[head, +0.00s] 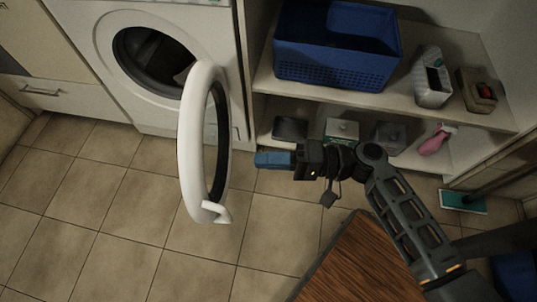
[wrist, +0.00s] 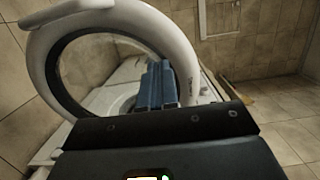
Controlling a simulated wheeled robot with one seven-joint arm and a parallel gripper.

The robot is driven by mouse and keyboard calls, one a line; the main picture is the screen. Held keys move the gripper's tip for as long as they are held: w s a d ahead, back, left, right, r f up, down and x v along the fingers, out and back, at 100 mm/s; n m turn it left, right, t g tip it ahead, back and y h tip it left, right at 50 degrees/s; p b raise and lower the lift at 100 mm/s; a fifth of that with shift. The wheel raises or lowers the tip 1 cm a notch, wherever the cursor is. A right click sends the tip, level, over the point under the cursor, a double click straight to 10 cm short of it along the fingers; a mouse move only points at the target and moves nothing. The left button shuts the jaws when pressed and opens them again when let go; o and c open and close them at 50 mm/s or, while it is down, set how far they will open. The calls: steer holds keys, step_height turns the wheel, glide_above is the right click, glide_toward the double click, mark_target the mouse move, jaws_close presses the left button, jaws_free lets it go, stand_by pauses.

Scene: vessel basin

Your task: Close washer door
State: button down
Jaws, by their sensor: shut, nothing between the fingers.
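The washer (head: 178,95) is white and stands at the back left in the head view, with its round dark drum opening exposed. Its round white door (head: 188,140) with a dark inner ring stands wide open, swung out toward the room. A white handle (head: 214,211) sits at the door's lower edge. In the wrist view the door ring (wrist: 165,25) fills the upper left, with the handle (wrist: 65,10) at the top left. My gripper (head: 258,160) has blue fingers, shut and empty, a little right of the door. The fingers (wrist: 158,85) appear in front of the ring in the wrist view.
A white shelf unit (head: 385,100) stands right of the washer, with a blue basket (head: 337,45) on top and several small items below. A wooden surface (head: 355,262) lies at the bottom. Tiled floor left of the door is clear.

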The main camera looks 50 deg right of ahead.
mark_target(202, 159)
steer(key=x, duration=1)
steer(key=shift+w+a, duration=0.25)
